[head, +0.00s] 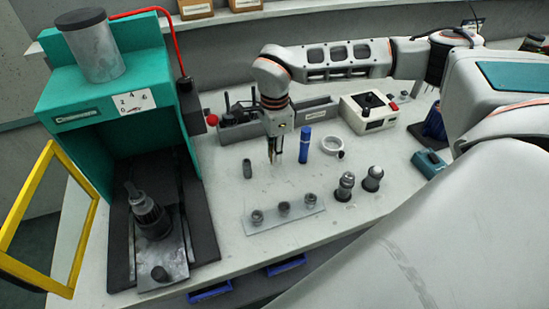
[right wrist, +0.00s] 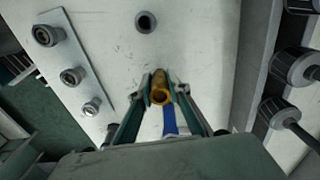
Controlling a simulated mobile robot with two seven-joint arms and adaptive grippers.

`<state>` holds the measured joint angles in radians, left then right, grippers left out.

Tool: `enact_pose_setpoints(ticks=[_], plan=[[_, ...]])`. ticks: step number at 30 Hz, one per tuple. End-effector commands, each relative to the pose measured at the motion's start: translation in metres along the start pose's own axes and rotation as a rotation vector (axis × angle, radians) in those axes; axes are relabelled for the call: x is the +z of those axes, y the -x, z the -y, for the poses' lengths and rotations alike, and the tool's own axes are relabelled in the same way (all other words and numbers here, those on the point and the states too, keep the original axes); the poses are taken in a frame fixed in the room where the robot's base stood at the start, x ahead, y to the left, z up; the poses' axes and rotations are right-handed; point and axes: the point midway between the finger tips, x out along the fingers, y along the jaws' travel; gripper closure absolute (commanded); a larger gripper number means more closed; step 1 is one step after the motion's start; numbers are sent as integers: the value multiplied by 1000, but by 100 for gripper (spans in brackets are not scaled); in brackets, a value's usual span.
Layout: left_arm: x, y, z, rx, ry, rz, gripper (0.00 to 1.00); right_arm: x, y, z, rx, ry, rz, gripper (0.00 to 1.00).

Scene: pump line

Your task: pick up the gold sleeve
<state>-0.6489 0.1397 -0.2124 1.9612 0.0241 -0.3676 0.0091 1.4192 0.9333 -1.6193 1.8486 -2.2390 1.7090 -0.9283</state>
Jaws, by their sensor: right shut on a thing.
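The gold sleeve (right wrist: 160,93) is a short golden tube with an open end, seen in the right wrist view. My right gripper (right wrist: 160,84) is shut on it, with a finger on each side. In the head view my right gripper (head: 275,158) points down over the white bench, between a dark grey sleeve and a blue cylinder. The sleeve hardly shows there, and I cannot tell how far it is from the bench top. My left gripper is not in view.
The dark sleeve (head: 247,169) stands left of the gripper, the blue cylinder (head: 305,145) and a white ring (head: 333,145) right. A plate (head: 262,228) with three fittings lies in front. Two metal parts (head: 345,187) stand beside it. A green press (head: 95,115) fills the left.

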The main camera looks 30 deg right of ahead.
Motion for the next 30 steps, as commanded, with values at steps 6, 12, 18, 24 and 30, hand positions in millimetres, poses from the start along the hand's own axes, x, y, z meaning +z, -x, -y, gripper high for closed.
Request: enact_pose_setpoints(ticks=[6, 12, 18, 24, 30], plan=[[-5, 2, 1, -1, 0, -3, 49, 0, 58, 2, -8, -1, 3, 95], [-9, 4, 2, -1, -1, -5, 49, 0, 112, 2, -7, -1, 2, 95], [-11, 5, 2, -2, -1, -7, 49, 0, 151, 1, -4, 0, 1, 95], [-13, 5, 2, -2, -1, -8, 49, 0, 169, 0, -2, 0, 1, 95], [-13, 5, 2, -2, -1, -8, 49, 0, 173, 0, 0, -1, 1, 95]])
